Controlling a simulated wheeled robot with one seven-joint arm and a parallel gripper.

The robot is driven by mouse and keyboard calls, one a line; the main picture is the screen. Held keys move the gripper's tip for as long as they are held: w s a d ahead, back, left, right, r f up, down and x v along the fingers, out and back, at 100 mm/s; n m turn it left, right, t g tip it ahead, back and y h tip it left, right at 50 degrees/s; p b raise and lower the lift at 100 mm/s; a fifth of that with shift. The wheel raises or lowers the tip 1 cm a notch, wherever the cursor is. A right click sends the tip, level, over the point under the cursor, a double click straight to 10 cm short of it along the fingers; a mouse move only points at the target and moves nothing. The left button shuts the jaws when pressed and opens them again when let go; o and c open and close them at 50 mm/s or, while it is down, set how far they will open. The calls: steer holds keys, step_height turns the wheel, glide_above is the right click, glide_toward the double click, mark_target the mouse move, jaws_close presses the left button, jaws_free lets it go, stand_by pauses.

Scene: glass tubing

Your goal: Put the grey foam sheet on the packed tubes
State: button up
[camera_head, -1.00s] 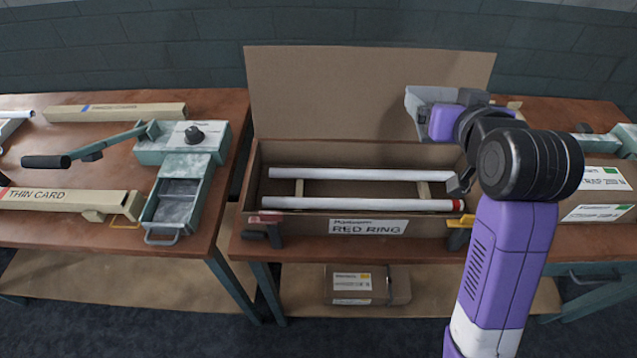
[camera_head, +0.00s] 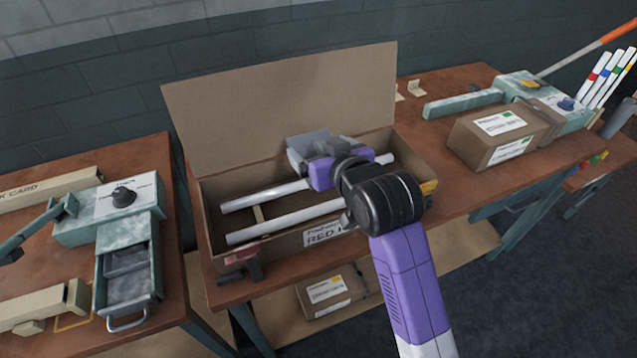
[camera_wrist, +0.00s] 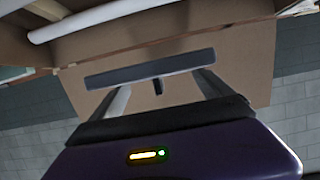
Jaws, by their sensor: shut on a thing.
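The grey foam sheet (camera_head: 303,143) is at my gripper, over the right half of the open cardboard box (camera_head: 213,208). In the wrist view the sheet (camera_wrist: 120,75) shows nearly edge-on as a dark grey bar across my fingertips. My gripper (camera_wrist: 158,87) is shut on it, seemingly by a small dark tab below the bar. Two white tubes, a far one (camera_head: 265,196) and a near one (camera_head: 265,230), lie lengthwise in the box, apart from each other. My gripper and wrist hide part of both tubes. One tube (camera_wrist: 100,20) also shows in the wrist view.
The box's lid (camera_head: 285,95) stands open at the back. A closed carton (camera_head: 500,135) and a green bench tool (camera_head: 462,103) stand right of the box. Another green tool (camera_head: 122,205) is on the left table.

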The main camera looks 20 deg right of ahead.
step_height(320, 180, down, 10)
steer(key=shift+f, duration=0.1)
stand_by(0.4)
steer(key=shift+f, duration=0.1)
steer(key=shift+f, duration=0.1)
steer(key=o, duration=1.1)
steer(key=shift+c, duration=0.2)
steer(key=shift+r, duration=0.2)
steer(key=v, duration=1.2)
steer(key=shift+r, duration=0.15)
